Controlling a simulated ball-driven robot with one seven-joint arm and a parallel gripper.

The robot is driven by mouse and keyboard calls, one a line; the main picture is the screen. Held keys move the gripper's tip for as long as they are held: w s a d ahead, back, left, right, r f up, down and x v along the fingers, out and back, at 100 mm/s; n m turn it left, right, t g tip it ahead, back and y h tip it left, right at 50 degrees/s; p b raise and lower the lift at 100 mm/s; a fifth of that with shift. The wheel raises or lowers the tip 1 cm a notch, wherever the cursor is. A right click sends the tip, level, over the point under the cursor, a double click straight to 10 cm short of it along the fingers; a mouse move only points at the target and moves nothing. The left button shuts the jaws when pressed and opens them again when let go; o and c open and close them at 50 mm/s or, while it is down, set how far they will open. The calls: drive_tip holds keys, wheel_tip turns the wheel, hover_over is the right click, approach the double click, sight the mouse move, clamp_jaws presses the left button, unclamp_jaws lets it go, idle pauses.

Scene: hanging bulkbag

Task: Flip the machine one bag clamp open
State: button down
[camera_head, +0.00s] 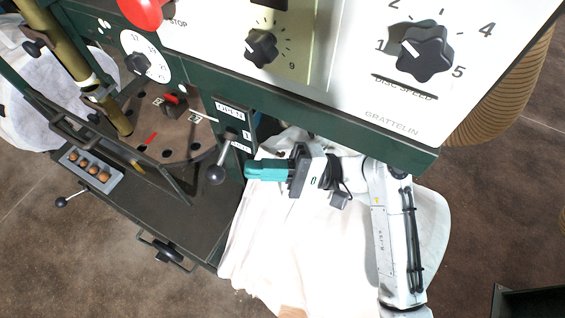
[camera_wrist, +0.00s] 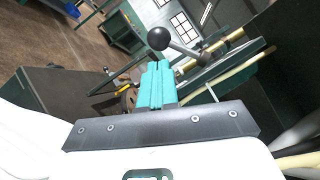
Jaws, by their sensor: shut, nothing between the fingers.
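A lever with a dark ball knob (camera_head: 215,174) angles down and left from beside a plate marked OPEN (camera_head: 231,112) on the green machine; it looks like the bag clamp's handle. The plate's lower wording is hard to read. My gripper (camera_head: 248,170) has teal fingers, shut and empty, pointing left just right of the knob, with a small gap in the head view. In the wrist view my fingertips (camera_wrist: 158,66) point toward a ball-ended lever (camera_wrist: 158,38) just beyond them; contact cannot be told. A white bag (camera_head: 262,240) hangs below my gripper.
The machine's white control panel (camera_head: 340,60) and green lower edge overhang my gripper. Pale bars (camera_wrist: 230,72) lie close right of my fingers. Brown floor is open at the lower left.

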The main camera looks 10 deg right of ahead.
sight(224, 173)
drive_tip(key=shift+x, duration=1.5)
drive_tip(key=shift+s+a+r+m+p, duration=0.2)
drive_tip(key=shift+s+m+p, duration=0.1)
drive_tip(key=shift+m+p, duration=0.45)
drive_tip(key=m+t+p, duration=0.1)
drive_tip(key=s+r+m+t+y+p, duration=0.1)
drive_tip(key=m, duration=0.1)
drive_tip(key=a+m+t+p, duration=0.1)
drive_tip(key=m, duration=0.1)
drive_tip(key=shift+s+a+r+y, duration=0.1)
drive_tip(key=shift+s+r+y, duration=0.15)
drive_tip(key=shift+y, duration=0.15)
drive_tip(key=r+m+t+p, duration=0.1)
drive_tip(key=m+t, duration=0.2)
drive_tip(key=m, duration=0.1)
drive_tip(key=r+m+t+h+p, duration=0.1)
drive_tip(key=m+t, duration=0.2)
drive_tip(key=s+r+m+t+p, duration=0.1)
drive_tip(key=m+t, duration=0.2)
drive_tip(key=m, duration=0.1)
drive_tip(key=shift+a+m+h, duration=0.35)
drive_tip(key=shift+a+h, duration=0.05)
drive_tip(key=shift+r, duration=0.2)
